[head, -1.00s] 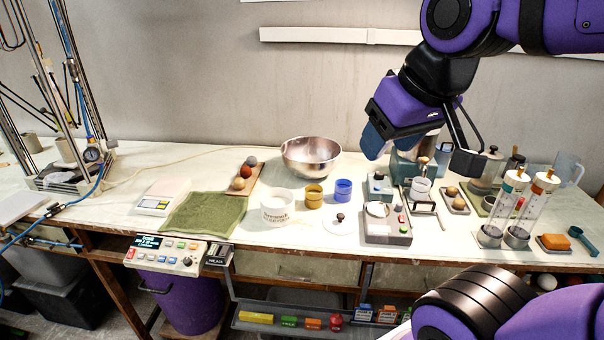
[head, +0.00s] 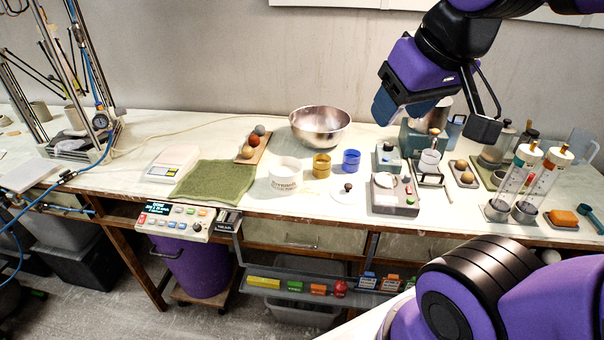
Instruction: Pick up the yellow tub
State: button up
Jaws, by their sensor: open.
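The yellow tub (head: 321,166) is a small amber-yellow cup standing upright on the white table. It is between a white tub (head: 285,174) on its left and a blue tub (head: 351,160) on its right. My gripper (head: 432,126) is open and empty, in the air to the right of the yellow tub and higher than it. Its fingers are spread above the small devices at the right of the table.
A steel bowl (head: 320,127) stands behind the tubs. A white lid (head: 348,196) with a dark knob lies in front. A grey device (head: 394,194) and tall clear cylinders (head: 515,182) stand to the right. A green cloth (head: 214,180) lies left.

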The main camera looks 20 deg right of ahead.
aim_at(322, 162)
jog(key=i+j+z, duration=0.15)
jog(key=j, duration=0.35)
jog(key=i+j+z, duration=0.1)
jog(key=j, duration=0.4)
jog(key=i+j+z, duration=0.15)
jog(key=j, duration=0.35)
jog(key=i+j+z, duration=0.15)
jog(key=j, duration=0.4)
jog(key=i+j+z, duration=0.15)
jog(key=j, duration=0.4)
